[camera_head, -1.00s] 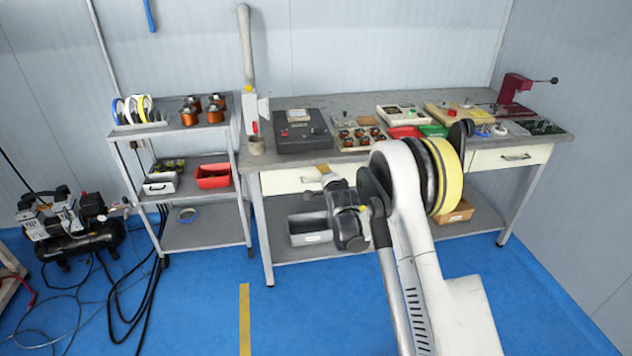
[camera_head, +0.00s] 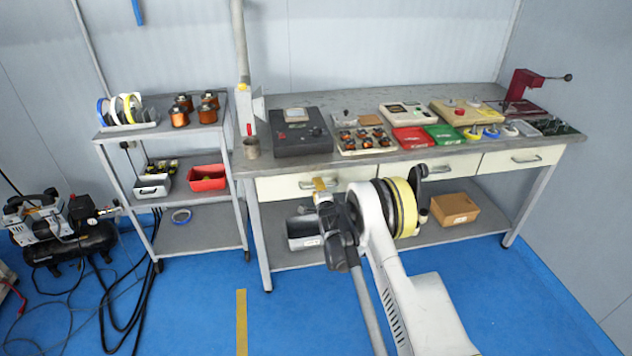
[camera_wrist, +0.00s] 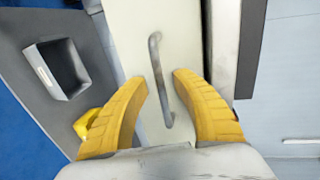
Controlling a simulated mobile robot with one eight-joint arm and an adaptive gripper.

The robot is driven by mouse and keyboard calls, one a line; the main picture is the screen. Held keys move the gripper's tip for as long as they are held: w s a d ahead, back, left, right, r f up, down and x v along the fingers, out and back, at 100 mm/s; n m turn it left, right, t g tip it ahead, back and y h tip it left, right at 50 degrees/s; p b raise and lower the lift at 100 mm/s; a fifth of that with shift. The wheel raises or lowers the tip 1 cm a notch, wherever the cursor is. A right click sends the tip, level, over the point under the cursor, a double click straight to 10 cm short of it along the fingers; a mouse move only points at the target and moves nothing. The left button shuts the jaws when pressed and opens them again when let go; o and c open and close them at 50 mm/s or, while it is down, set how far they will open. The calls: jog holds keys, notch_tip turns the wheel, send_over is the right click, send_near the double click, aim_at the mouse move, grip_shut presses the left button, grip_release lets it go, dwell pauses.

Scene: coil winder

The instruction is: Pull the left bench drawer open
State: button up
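The left bench drawer (camera_head: 278,188) has a cream front and sits flush under the bench top, at its left end. Its grey bar handle (camera_wrist: 155,52) shows in the wrist view against the cream panel. My gripper (camera_head: 321,184) is in front of this drawer in the head view and hides part of the handle. In the wrist view its yellow fingers are open and spread on either side of the handle's lower part. A gap shows between each finger and the bar. I cannot tell how far the fingertips are from the drawer front.
The bench top (camera_head: 440,150) holds a black device (camera_head: 302,140), trays and a red press (camera_head: 528,90). A grey bin (camera_head: 303,230) and a cardboard box (camera_head: 454,208) stand on the lower shelf. A grey shelf cart (camera_head: 205,235) is at left.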

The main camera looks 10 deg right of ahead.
jog(key=shift+w, duration=0.35)
jog(key=shift+s, duration=0.1)
grip_shut()
jog(key=shift+s, duration=0.1)
